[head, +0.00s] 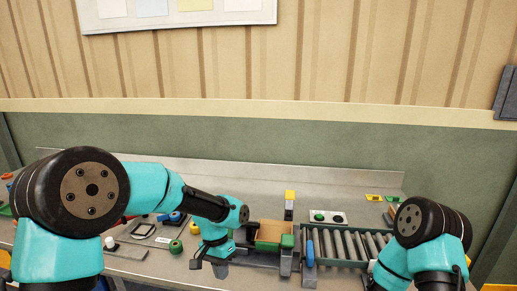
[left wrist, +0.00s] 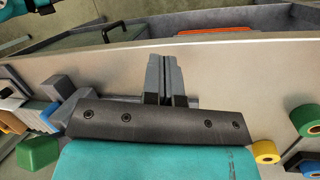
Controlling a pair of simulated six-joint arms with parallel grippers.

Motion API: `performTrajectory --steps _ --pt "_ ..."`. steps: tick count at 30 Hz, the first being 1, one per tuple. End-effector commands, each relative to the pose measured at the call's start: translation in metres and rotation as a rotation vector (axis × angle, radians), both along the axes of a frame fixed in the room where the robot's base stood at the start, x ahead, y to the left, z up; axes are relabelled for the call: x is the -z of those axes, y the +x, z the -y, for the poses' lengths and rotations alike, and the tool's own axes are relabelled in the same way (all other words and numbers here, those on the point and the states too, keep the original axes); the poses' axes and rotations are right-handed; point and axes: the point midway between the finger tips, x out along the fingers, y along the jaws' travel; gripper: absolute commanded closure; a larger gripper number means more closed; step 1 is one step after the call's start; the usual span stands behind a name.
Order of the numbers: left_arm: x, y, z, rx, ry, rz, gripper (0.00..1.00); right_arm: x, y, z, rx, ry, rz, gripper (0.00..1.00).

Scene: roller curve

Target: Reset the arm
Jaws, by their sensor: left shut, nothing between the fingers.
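My left arm comes in from the left in the head view, and its gripper (head: 210,265) hangs over the front part of the bench, left of the tan box. In the left wrist view the two grey fingers (left wrist: 165,78) are together, with nothing between them. They are over bare bench near its edge and touch no object that I can make out. My right arm shows at the lower right of the head view, but its gripper is out of the picture.
A roller conveyor (head: 345,246) lies right of the open tan box (head: 270,232). A button panel (head: 328,217) is behind it. A green roll (head: 176,247) and small parts lie to the left. The wrist view shows a green roll (left wrist: 304,120) and a yellow roll (left wrist: 265,152).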

Motion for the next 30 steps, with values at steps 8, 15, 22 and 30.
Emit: performTrajectory --steps 8,15,22,30 --pt "0.107 -0.085 -0.028 -0.254 -0.066 -0.134 1.00 0.000 0.000 0.000 0.000 0.000 0.000 0.57" --pt "0.187 -0.109 -0.060 -0.420 -0.085 -0.046 1.00 0.000 0.000 0.000 0.000 0.000 0.000 0.57" --pt "0.247 -0.138 -0.091 -0.564 -0.100 0.060 1.00 0.000 0.000 0.000 0.000 0.000 0.000 0.57" --pt "0.284 -0.169 -0.115 -0.693 -0.112 0.165 1.00 0.000 0.000 0.000 0.000 0.000 0.000 0.57"
